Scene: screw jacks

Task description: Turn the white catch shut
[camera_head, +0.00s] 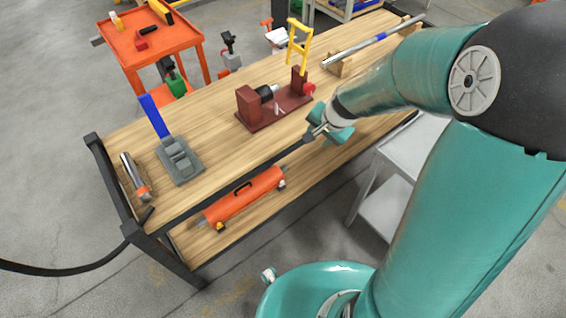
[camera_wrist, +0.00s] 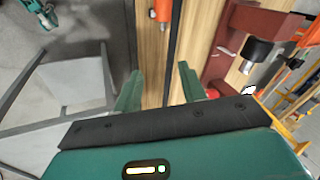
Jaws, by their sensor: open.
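The dark red fixture (camera_head: 285,111) stands on the wooden bench, with an upright block at each end and a black and silver cylinder (camera_head: 267,92) between them. A small white piece (camera_head: 279,108), seemingly the white catch, shows low on the fixture; its exact position is too small to tell. In the wrist view the red fixture (camera_wrist: 215,65) is at the upper right, with a small white piece (camera_wrist: 226,51) beside it. My gripper (camera_head: 318,130) is open and empty near the bench's front edge, apart from the fixture. Its two fingers (camera_wrist: 160,90) point toward the bench edge.
A grey block with a blue lever (camera_head: 155,117) and a metal cylinder (camera_head: 133,175) are on the bench's left. A long bar (camera_head: 370,42) lies at the back right. An orange cylinder (camera_head: 243,197) is on the lower shelf. A grey cart (camera_head: 415,145) stands at right.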

